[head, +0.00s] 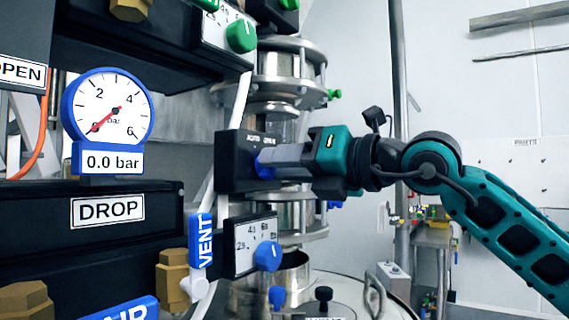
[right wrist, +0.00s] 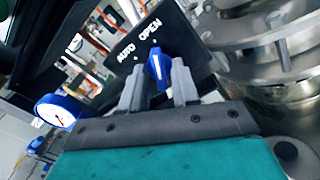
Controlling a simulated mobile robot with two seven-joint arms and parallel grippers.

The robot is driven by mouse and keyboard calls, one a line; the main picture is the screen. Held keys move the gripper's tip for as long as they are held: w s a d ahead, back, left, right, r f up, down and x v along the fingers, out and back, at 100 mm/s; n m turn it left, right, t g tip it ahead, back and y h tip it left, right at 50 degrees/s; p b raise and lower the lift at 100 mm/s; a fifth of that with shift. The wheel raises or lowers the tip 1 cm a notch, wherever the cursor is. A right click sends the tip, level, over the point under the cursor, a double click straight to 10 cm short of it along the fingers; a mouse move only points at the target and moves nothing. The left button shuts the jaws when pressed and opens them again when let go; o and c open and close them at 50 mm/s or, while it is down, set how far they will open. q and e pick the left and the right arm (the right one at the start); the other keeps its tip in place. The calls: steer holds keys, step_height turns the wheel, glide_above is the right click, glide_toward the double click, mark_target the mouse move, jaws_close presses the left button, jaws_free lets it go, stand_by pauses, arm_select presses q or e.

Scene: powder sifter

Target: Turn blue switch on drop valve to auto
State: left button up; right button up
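The blue switch (head: 265,163) sits on a black panel (head: 232,165) labelled with two words at its top edge. In the right wrist view the blue switch (right wrist: 157,66) is on the same panel, below the words AUTO and OPEN. Its white line points up, more toward OPEN than AUTO. My right gripper (head: 277,160) reaches in from the right. My left gripper is not in view.
A black box with a DROP label (head: 107,210) and a pressure gauge (head: 108,106) reading 0.0 bar stand at left. A blue VENT lever (head: 201,240) and another blue knob (head: 267,257) are below the switch. A steel column (head: 290,65) stands behind.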

jaws_close()
arm_select(q)
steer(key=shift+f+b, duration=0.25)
steer(key=shift+b, duration=0.05)
arm_select(e)
steer(key=shift+n, duration=0.4)
arm_select(q)
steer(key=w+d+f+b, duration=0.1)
steer(key=b, duration=0.2)
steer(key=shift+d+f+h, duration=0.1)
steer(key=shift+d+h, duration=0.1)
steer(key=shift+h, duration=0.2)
arm_select(e)
steer(key=n, duration=1.1)
steer(key=shift+s, duration=0.1)
steer(key=shift+o, duration=1)
jaws_free()
